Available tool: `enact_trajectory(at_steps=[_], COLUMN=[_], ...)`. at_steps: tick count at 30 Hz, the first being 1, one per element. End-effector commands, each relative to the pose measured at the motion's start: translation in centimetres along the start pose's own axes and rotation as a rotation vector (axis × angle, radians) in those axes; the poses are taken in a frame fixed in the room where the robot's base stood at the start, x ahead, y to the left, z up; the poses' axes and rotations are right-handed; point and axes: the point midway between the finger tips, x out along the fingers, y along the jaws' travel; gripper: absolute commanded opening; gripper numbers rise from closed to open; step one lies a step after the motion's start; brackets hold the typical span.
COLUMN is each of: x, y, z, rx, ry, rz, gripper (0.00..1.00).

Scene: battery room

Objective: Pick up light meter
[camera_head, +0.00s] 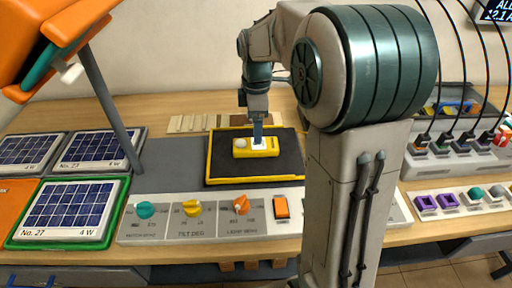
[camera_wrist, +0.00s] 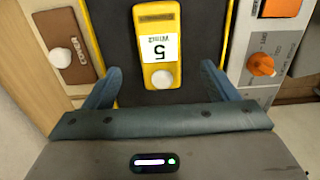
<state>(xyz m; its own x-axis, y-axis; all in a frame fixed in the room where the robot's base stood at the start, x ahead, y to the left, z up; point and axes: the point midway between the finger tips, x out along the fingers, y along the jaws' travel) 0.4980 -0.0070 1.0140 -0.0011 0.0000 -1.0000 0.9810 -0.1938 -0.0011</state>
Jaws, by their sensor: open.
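The light meter (camera_head: 271,153) is a yellow handheld device with a white round dome and a white display. It lies flat on a black mat with a yellow rim (camera_head: 208,172). In the wrist view the light meter (camera_wrist: 146,77) shows between the fingers, its display reading 5, upside down. My gripper (camera_head: 257,138) points down over the meter in the head view and hides part of it. In the wrist view my gripper (camera_wrist: 160,80) is open, one finger on each side of the meter, with gaps between. Whether the fingertips are at the meter's height is unclear.
A control panel with teal, yellow and orange knobs (camera_head: 193,208) runs along the front of the mat. Solar panels (camera_head: 68,210) lie at left, near a slanted grey post (camera_head: 110,110). A brown piece marked COVER (camera_wrist: 75,35) lies beside the mat. Cabled modules stand at right.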

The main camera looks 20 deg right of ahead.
Motion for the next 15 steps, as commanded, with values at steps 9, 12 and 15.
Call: enact_trajectory(at_steps=[9, 12, 15], x=[2.9, 4.5, 6.0], y=[0.0, -0.1, 0.0], z=[0.0, 0.1, 0.1], rx=[0.001, 0.001, 0.001], ry=[0.000, -0.001, -0.001], rz=[-0.002, -0.005, -0.003], gripper=[0.80, 0.80, 0.80])
